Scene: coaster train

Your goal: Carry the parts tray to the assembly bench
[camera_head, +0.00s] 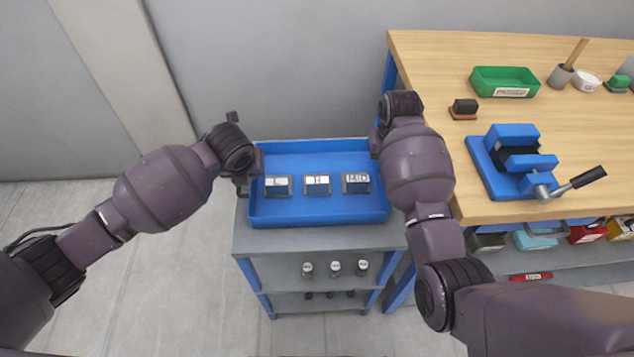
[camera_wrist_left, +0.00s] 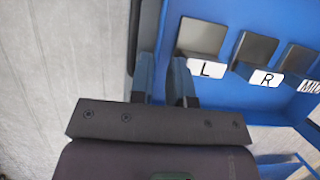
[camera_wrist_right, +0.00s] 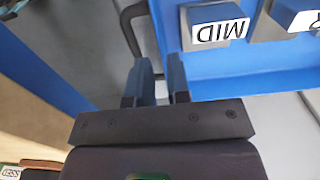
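The parts tray (camera_head: 320,215) is a blue, shallow, open box lying level on a grey trolley (camera_head: 330,238). It holds three dark blocks with white labels; L (camera_wrist_left: 205,50), R (camera_wrist_left: 258,60) and MID (camera_wrist_right: 218,25) show in the wrist views. In the head view my wrists hide both fingertips. A dark bar (camera_wrist_right: 130,30) runs outside the right wall.
The wooden assembly bench (camera_head: 430,70) stands to the right. On it are a blue vise (camera_head: 515,160), a green bin (camera_head: 505,82) and a small dark block (camera_head: 464,108). Small labelled items stand on the trolley's lower shelf (camera_head: 320,300).

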